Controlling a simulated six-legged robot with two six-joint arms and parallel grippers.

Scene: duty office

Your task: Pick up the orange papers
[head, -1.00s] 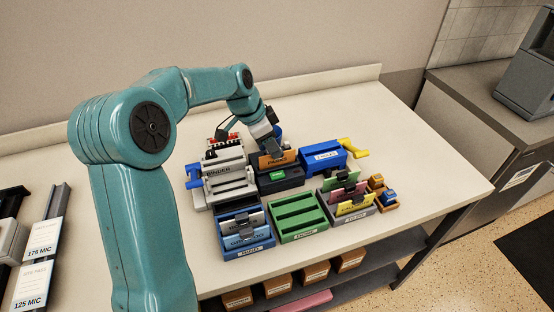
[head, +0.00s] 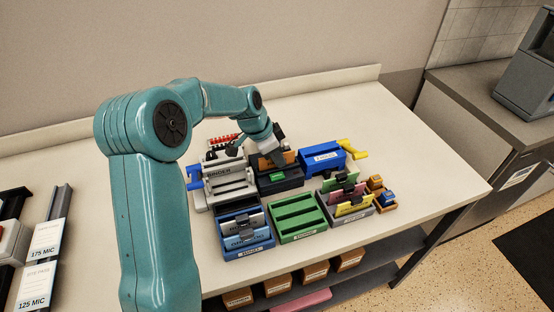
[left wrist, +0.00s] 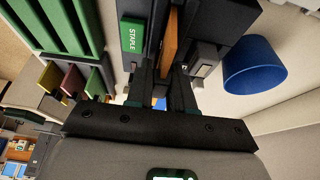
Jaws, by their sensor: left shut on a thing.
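The orange papers (head: 290,157) stand upright in the dark stapling machine (head: 281,183), which has a green STAPLE label (head: 277,177). My left gripper (head: 278,160) is at the papers and covers their left part in the head view. In the left wrist view, the orange papers (left wrist: 171,38) show as a thin edge-on strip between the two fingers of the left gripper (left wrist: 169,85), which is shut on them. The papers' lower part is hidden in the machine. My right gripper is not in view.
The white binder machine (head: 227,183) stands left of the stapling machine, and a blue machine with a yellow handle (head: 322,160) stands right. In front are a blue tray (head: 262,246), an empty green tray (head: 299,232) and a grey tray (head: 361,212) with papers. The table's right side is clear.

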